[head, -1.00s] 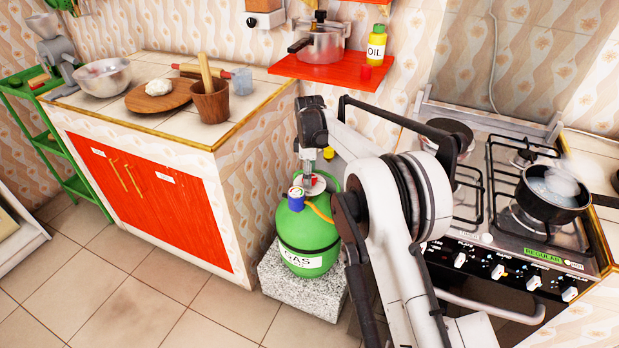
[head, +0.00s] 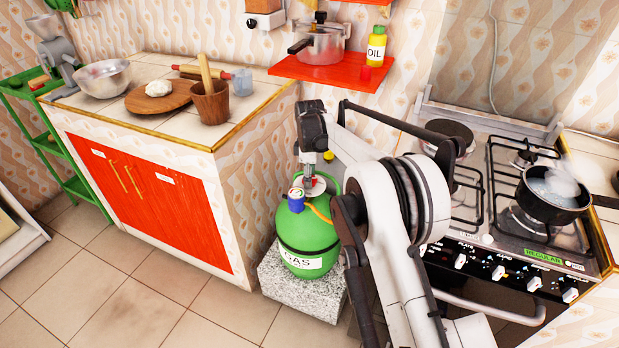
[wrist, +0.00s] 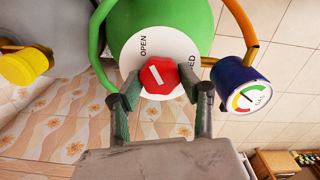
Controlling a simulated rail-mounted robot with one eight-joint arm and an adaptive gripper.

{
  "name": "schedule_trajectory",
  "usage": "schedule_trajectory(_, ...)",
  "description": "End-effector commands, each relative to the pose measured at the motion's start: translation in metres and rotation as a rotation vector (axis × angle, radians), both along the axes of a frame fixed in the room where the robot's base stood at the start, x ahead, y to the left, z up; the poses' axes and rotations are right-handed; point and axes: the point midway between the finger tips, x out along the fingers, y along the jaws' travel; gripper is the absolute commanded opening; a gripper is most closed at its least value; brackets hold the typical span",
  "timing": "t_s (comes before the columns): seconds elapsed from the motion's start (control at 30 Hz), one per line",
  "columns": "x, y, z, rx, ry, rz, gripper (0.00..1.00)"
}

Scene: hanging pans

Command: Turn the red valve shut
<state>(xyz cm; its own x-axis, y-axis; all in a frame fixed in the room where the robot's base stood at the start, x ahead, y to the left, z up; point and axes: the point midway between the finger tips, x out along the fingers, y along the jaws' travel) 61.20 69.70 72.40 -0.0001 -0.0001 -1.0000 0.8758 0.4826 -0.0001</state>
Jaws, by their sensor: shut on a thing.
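The red valve (wrist: 159,75) is a knob with a white bar mark on top. It sits on a white dial (wrist: 150,38) that reads OPEN at the left; at the right only "ED" shows, the rest hidden by a finger. The dial is on top of the green gas cylinder (head: 305,240), which stands on a speckled block. My gripper (wrist: 160,83) has one finger on each side of the valve and is shut on it. In the head view my gripper (head: 307,182) is over the cylinder's top, and the valve is mostly hidden.
A blue gauge (wrist: 241,83) and an orange hose (wrist: 243,22) are close to the right finger. Green handle bars rise around the dial. The counter (head: 185,125) stands left of the cylinder, the stove (head: 500,200) right, and a red shelf (head: 325,75) above.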

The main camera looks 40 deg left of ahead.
Motion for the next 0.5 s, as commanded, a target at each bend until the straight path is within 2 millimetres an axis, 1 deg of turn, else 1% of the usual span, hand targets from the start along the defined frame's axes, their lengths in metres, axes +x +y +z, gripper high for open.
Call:
schedule_trajectory(0.27,0.0001,0.0002,-0.0006,0.000,0.000,-0.119,0.11)
schedule_trajectory(0.5,0.0003,0.0001,-0.0009,0.000,0.000,-0.322,0.11)
